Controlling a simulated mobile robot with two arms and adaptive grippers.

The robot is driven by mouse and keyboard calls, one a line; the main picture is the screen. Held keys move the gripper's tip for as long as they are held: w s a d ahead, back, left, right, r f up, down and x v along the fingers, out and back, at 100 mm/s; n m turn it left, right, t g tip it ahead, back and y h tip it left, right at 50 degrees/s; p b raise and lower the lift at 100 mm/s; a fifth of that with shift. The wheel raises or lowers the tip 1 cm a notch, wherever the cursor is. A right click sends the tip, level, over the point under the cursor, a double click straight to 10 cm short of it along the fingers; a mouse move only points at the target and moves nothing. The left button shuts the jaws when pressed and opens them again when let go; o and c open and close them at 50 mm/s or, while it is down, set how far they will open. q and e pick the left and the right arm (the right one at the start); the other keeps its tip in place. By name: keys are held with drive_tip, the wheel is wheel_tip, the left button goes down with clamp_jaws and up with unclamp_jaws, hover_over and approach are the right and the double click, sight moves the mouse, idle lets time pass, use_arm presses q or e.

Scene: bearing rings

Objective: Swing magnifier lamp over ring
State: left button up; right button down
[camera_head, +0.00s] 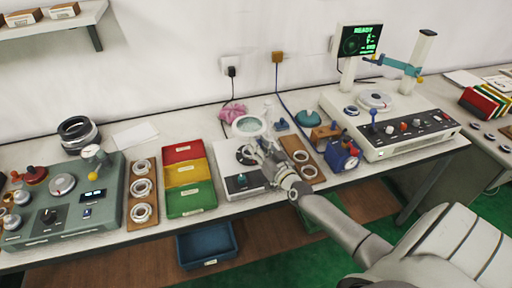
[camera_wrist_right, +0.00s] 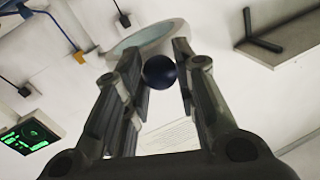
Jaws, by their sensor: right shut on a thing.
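The magnifier lamp's round, pale-rimmed lens (camera_head: 248,125) is above the back of a white bench unit (camera_head: 235,187); the lens also shows in the right wrist view (camera_wrist_right: 150,38). My right gripper (camera_head: 262,150) reaches in from the lower right, just in front of the lens. It is shut on a dark blue ball knob (camera_wrist_right: 158,72), which sits between its fingers by the lens rim. A dark round part, perhaps a ring, lies on the white unit below the lens, partly hidden by my gripper. My left gripper is not in view.
Red, yellow and green bins (camera_head: 190,203) stand left of the white unit. A wooden board (camera_head: 300,160) with rings and a blue device (camera_head: 342,156) are close on the right. A measuring machine with a READY screen (camera_head: 361,40) stands farther right.

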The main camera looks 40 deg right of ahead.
drive_tip(key=shift+w+d+r, duration=0.1)
drive_tip(key=shift+d+r, duration=0.3)
drive_tip(key=shift+d, duration=0.05)
drive_tip(key=c, duration=1.4)
unclamp_jaws()
drive_tip(key=shift+o, duration=1.2)
drive_tip(key=shift+d+f, duration=0.1)
drive_tip(key=shift+d, duration=0.05)
drive_tip(key=shift+d+f, duration=0.1)
drive_tip(key=shift+a+f, duration=0.1)
drive_tip(key=shift+a, duration=0.15)
drive_tip(key=s, duration=0.8)
drive_tip(key=s+a, duration=0.1)
drive_tip(key=s, duration=0.3)
drive_tip(key=shift+s, duration=0.15)
